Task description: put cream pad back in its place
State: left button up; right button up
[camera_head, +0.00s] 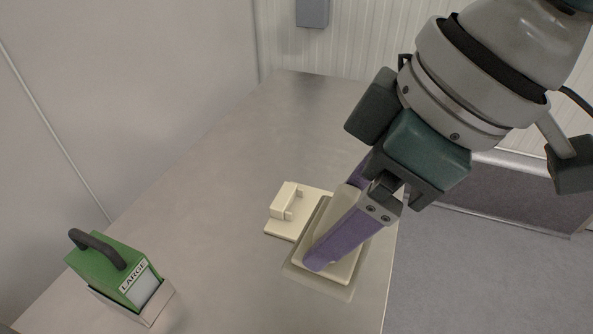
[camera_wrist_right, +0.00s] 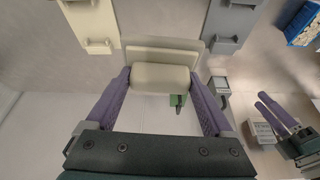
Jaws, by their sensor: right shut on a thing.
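My right gripper (camera_head: 327,240), with purple fingers, comes in from the upper right and is shut on a cream pad (camera_head: 334,221). In the right wrist view the cream pad (camera_wrist_right: 160,78) spans between both fingertips. In the head view it is over a flat greyish plate-like area (camera_head: 318,286) near the table's right edge; I cannot tell whether it touches. A finger hides part of the pad. In the right wrist view a second purple-fingered gripper, seemingly my left (camera_wrist_right: 275,112), shows at right; its opening is unclear.
Another cream piece with a raised handle (camera_head: 293,210) lies close left of the held pad. A green block labelled LARGE (camera_head: 120,272) stands at front left. A grey piece (camera_wrist_right: 232,22) and a blue bin (camera_wrist_right: 304,22) show in the wrist view. The far table (camera_head: 290,115) is clear.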

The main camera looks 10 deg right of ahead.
jog(key=shift+n, duration=0.5)
jog(key=f+b, duration=0.1)
jog(key=f, duration=0.5)
jog(key=f+b, duration=0.2)
jog(key=f, duration=0.5)
jog(key=s+f+b, duration=0.1)
jog(key=f+b, duration=0.1)
jog(key=f, duration=0.4)
jog(key=shift+f, duration=0.35)
jog(key=shift+f+b, duration=0.7)
jog(key=shift+f, duration=1.2)
jog(key=shift+f, duration=0.15)
jog(key=o, duration=1.4)
jog(key=shift+o, duration=0.2)
